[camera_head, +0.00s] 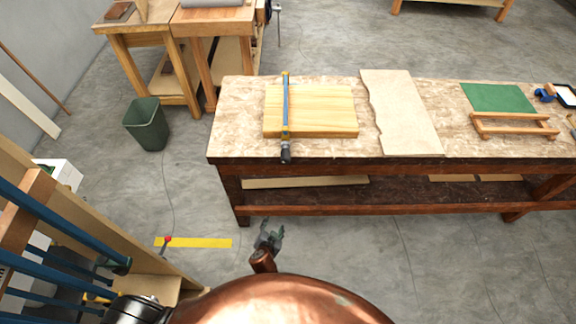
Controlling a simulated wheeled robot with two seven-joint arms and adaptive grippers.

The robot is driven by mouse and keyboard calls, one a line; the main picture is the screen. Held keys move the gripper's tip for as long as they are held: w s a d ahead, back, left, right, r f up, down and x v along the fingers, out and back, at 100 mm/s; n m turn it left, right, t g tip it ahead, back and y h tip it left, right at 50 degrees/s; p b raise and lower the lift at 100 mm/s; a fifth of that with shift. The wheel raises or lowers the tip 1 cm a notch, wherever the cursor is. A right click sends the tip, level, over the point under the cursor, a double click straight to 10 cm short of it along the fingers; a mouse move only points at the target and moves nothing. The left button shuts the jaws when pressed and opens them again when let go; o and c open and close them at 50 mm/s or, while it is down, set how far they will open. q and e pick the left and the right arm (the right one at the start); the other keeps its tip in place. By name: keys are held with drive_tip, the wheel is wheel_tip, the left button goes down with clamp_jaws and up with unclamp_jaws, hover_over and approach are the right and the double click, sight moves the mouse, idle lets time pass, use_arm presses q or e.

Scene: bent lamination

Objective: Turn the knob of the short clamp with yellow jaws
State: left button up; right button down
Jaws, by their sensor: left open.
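A bar clamp (286,105) with a blue bar lies across a light wooden board (325,105) on the workbench. Its dark knob and handle (286,154) stick out past the bench's front edge. My left gripper (273,229) is open and empty, in front of the bench and apart from the clamp, low in the picture. Small yellow parts (98,297) show among the rack items at lower left, but I cannot tell whether they are clamp jaws. My right gripper is not in view.
The workbench (235,120) also holds a wavy-edged pale board (402,110), a green mat (498,97) and a wooden frame (515,125). A wooden rack with long blue bars (65,225) stands close at left. A dark green bin (146,124) stands on the floor.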

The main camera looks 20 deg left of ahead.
use_arm(q)
drive_tip(key=w+d+r+n+t+y+b, duration=0.15)
drive_tip(key=w+r, duration=0.25)
drive_tip(key=r, duration=0.4)
drive_tip(key=w+d+r+t+b, duration=0.1)
drive_tip(key=w+r+t+b, duration=0.15)
drive_tip(key=r, duration=0.45)
drive_tip(key=n+t+y+b, duration=0.2)
drive_tip(key=t, duration=0.1)
approach(285, 163)
drive_tip(key=w+f, duration=0.1)
drive_tip(key=w, duration=0.3)
drive_tip(key=shift+w+a+r, duration=0.35)
drive_tip(key=shift+a+r, duration=0.25)
drive_tip(key=shift+a, duration=0.1)
drive_tip(key=x, duration=0.5)
drive_tip(key=shift+w+a+f, duration=0.1)
drive_tip(key=shift+w, duration=0.55)
drive_tip(key=c, duration=1.2)
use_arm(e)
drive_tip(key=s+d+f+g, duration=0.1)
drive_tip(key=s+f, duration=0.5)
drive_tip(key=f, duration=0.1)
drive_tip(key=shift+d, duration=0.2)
use_arm(q)
drive_tip(key=shift+o, duration=0.2)
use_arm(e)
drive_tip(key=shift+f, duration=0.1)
